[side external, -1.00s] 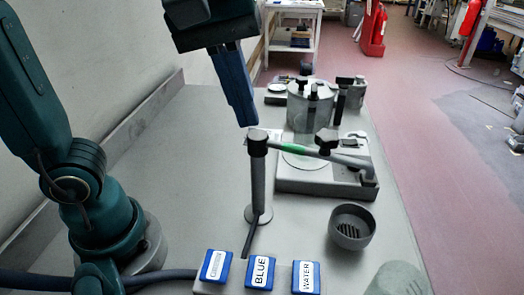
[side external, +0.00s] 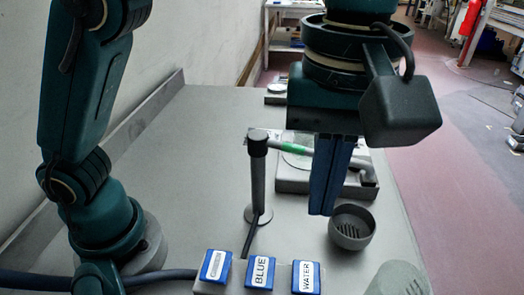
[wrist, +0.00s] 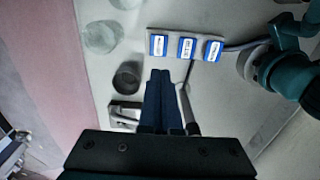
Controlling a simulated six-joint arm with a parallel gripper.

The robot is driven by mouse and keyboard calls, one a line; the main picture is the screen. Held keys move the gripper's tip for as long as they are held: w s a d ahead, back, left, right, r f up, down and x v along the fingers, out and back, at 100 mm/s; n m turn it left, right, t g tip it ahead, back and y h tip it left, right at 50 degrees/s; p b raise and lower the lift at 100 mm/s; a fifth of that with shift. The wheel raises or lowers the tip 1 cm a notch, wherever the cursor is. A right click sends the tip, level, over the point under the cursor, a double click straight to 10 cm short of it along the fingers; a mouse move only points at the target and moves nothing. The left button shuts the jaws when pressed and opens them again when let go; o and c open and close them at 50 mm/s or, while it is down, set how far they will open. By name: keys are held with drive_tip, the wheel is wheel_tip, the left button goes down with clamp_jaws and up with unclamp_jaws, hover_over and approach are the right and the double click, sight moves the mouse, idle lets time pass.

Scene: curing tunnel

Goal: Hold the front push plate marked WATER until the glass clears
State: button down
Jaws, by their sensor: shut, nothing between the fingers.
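The blue push plate marked WATER (side external: 306,277) is the right one of three on a low grey block at the front. In the wrist view the WATER plate (wrist: 158,45) is at the left end of the row. My gripper (side external: 322,212) is shut and empty, fingers pointing down, above the table behind the plates and apart from them. It also shows in the wrist view (wrist: 160,74). A pale round disc, perhaps the glass, lies on the grey base unit (side external: 290,186), partly hidden by my fingers; I cannot tell whether it is clear.
The BLUE plate (side external: 260,272) and a third plate (side external: 215,266) stand left of WATER. A dark slotted cup (side external: 352,230) is close right of my fingers. A grey rounded object (side external: 400,280) is at front right.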

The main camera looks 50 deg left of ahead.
sight(303, 274)
wheel_tip(303, 274, down, 14)
idle(0.8)
drive_tip(key=shift+f, duration=0.1)
drive_tip(key=shift+a+f, duration=0.1)
drive_tip(key=shift+f, duration=1.05)
idle(2.0)
wheel_tip(303, 274, up, 15)
drive_tip(key=shift+f, duration=0.2)
drive_tip(key=shift+w, duration=0.1)
idle(0.9)
